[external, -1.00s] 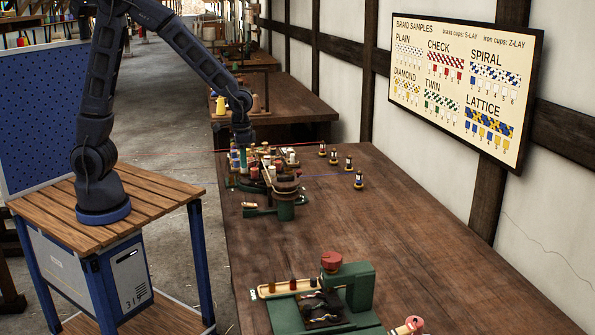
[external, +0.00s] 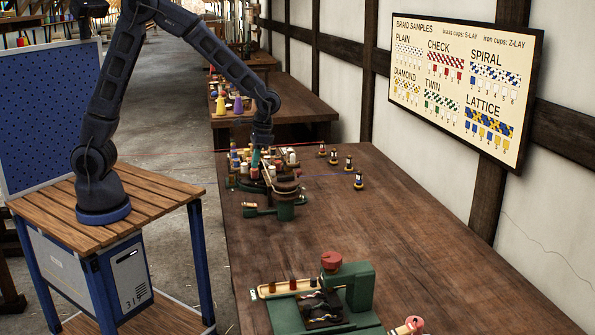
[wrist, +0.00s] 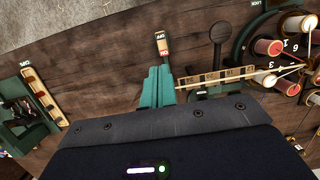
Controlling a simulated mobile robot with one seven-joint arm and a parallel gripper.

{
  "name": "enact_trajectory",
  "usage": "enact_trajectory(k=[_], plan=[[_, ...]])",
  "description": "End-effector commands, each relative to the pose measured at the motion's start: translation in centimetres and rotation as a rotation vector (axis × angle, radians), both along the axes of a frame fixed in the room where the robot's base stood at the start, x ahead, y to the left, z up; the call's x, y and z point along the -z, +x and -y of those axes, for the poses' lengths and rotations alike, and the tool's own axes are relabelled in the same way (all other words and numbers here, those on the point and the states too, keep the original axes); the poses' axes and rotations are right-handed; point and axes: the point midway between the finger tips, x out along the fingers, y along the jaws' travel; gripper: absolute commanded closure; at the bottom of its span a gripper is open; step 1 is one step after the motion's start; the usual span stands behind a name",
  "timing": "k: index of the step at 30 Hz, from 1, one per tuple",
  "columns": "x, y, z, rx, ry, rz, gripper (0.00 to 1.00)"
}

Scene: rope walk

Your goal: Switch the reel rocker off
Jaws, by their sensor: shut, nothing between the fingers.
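The rocker (wrist: 161,43) shows in the wrist view as a small narrow switch with a white OFF end and a red ON end. The OFF end is farther from my gripper, the ON end nearer. My gripper (wrist: 160,72) has its green fingers together with nothing between them. Its tips appear just short of the ON end; I cannot tell whether they touch. Which end is pressed down is unclear. In the external view my gripper (external: 257,158) points down over the crowded braiding machine at the bench's left side. The rocker cannot be made out there.
A dark knobbed lever (wrist: 219,38) stands right of the rocker, by a slotted wooden rail (wrist: 215,76). Bobbins (wrist: 270,47) crowd the right. A green machine with a red knob (external: 331,261) stands at the bench's front. The bench's right side (external: 430,225) is mostly clear.

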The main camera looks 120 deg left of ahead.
Motion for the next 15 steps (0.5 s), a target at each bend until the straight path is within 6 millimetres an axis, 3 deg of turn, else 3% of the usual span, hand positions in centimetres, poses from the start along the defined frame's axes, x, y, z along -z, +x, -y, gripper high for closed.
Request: enact_trajectory(k=[5,15], plan=[[1.9,-0.4,0.4,0.000,-0.002,-0.002,1.00],[7.7,-1.3,1.3,-0.001,-0.002,-0.002,1.00]])
